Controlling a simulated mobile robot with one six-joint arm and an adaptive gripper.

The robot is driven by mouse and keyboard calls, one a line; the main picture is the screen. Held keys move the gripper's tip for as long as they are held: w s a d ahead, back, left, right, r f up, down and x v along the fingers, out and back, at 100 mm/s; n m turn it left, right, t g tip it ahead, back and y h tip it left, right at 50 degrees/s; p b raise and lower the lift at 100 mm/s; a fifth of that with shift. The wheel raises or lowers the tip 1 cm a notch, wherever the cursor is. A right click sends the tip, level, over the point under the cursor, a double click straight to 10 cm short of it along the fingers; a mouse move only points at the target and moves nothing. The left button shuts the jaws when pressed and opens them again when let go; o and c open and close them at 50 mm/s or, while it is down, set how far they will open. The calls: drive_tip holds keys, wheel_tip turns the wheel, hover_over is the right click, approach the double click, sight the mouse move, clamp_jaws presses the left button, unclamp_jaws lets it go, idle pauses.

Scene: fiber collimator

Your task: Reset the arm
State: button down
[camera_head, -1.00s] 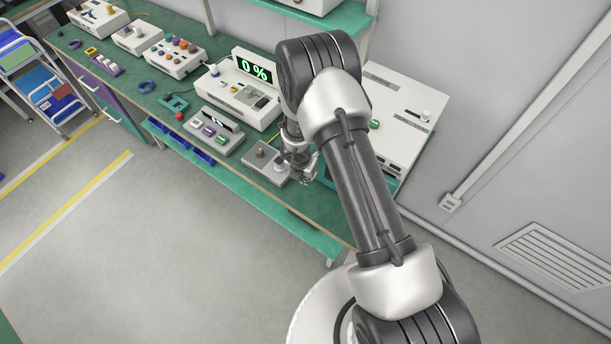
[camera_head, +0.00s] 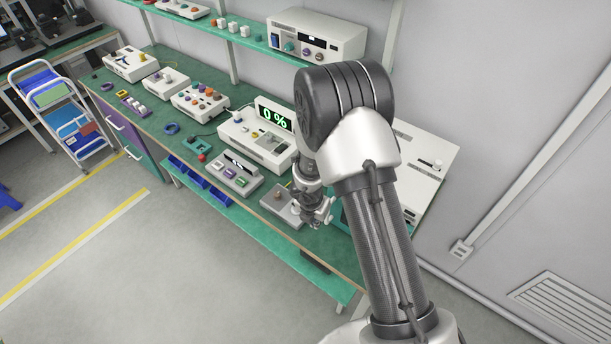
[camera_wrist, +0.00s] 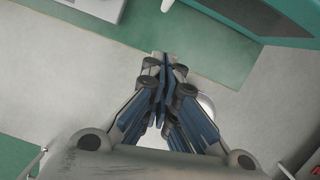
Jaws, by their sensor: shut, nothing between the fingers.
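My gripper (camera_head: 318,218) is at the front of the green workbench (camera_head: 255,210) in the head view, near the grey tray (camera_head: 282,207). In the wrist view my gripper (camera_wrist: 164,62) points down, with its blue-grey fingers together and nothing between them. Below the fingers the wrist view shows the bench's green edge and pale floor. In the head view my forearm crosses the right half of the picture and hides part of the bench.
A large white box (camera_head: 425,160) stands at the right. A shelf (camera_head: 240,38) is above. The floor (camera_head: 120,270) is clear.

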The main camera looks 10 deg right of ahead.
drive_tip(key=w+a+r+n+t+y+b, duration=0.2)
drive_tip(key=w+a+r+n+b, duration=0.1)
drive_tip(key=r+n, duration=0.35)
drive_tip(key=w+a+r+n+t+y+b, duration=0.1)
drive_tip(key=w+a+r+n+t+b, duration=0.15)
drive_tip(key=r+n, duration=0.35)
drive_tip(key=s+a+r+n+y+b, duration=0.35)
drive_tip(key=s+r+n, duration=0.25)
drive_tip(key=r+n, duration=0.4)
drive_tip(key=s+d+f+n+g+h+b, duration=0.1)
drive_tip(key=s+d+n+b, duration=0.3)
drive_tip(key=s+n, duration=0.6)
drive_tip(key=s+d+f+n+g+h+b, duration=0.1)
drive_tip(key=s+d+n+h+b, duration=0.3)
drive_tip(key=s+d+n, duration=0.4)
drive_tip(key=s+n, duration=0.2)
drive_tip(key=s, duration=0.5)
drive_tip(key=shift+s+f+n+b, duration=0.3)
drive_tip(key=shift+s+n, duration=0.05)
